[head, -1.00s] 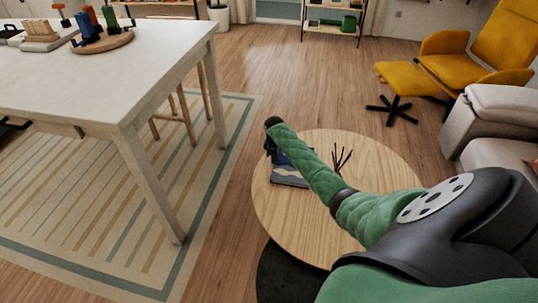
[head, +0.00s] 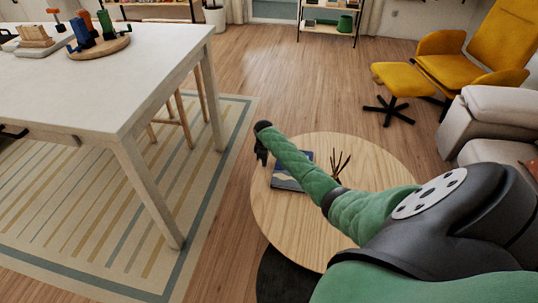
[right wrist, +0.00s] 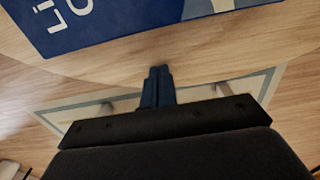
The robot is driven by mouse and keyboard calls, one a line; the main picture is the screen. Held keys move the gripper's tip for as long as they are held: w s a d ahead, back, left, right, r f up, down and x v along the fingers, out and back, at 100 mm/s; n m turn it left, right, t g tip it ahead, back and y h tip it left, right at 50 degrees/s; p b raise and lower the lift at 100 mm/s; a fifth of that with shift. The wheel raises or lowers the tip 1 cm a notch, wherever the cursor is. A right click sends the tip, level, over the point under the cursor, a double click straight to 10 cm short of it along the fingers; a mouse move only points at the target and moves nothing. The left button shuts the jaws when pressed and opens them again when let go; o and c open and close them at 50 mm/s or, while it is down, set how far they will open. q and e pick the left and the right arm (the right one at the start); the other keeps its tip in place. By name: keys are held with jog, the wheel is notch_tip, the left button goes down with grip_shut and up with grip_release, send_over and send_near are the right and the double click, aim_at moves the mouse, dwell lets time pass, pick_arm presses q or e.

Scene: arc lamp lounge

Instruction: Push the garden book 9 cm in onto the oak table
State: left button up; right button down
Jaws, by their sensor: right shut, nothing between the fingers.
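The garden book (head: 288,182) lies flat near the left rim of the round oak table (head: 375,160). It has a dark blue, light blue and pale cover, and my right forearm hides part of it. In the right wrist view the dark blue book (right wrist: 120,22) shows large white letters at the top. My right gripper (head: 262,158) is at the table's left edge, left of the book. Its fingers (right wrist: 160,72) are shut and empty, with a gap between them and the book. I cannot tell whether the book overhangs the rim. My left gripper is out of view.
A dark reed bunch (head: 341,165) stands on the oak table right of my forearm. A white table (head: 110,85) holding a round wooden board (head: 100,49) stands at the left on a striped rug (head: 60,215). A grey sofa (head: 490,118) is at the right.

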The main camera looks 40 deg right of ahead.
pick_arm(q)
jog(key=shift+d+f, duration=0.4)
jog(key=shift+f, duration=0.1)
pick_arm(e)
notch_tip(320, 180, up, 10)
jog(key=shift+d, duration=0.15)
jog(key=shift+s+m, duration=0.1)
jog(key=shift+m, duration=0.2)
